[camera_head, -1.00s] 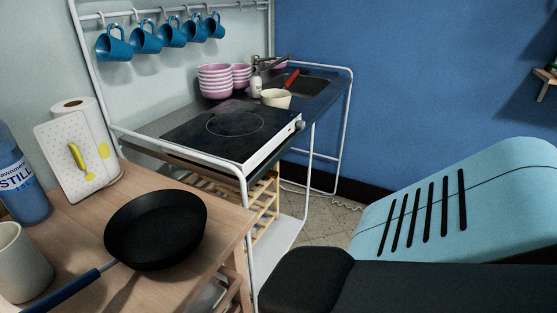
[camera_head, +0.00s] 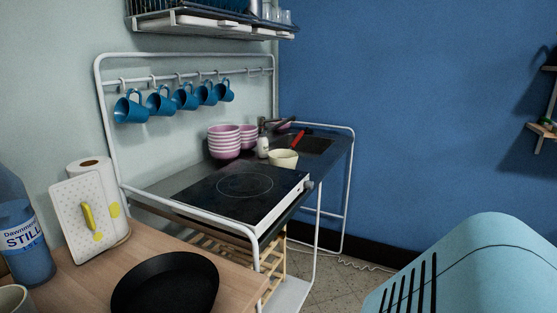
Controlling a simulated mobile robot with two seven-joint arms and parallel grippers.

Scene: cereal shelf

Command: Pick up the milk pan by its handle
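A small cream pan (camera_head: 284,159), which looks like the milk pan, stands on the counter beside the sink, behind the hob. Its red handle (camera_head: 299,138) points up and to the right, over the sink's side. Neither of my grippers shows in the head view.
A black frying pan (camera_head: 166,285) lies on the wooden table (camera_head: 238,281) in front. The hob (camera_head: 243,187) lies between table and sink. Striped bowls (camera_head: 224,143) and a soap bottle (camera_head: 263,147) stand beside the cream pan. Blue mugs (camera_head: 186,97) hang behind on a rail.

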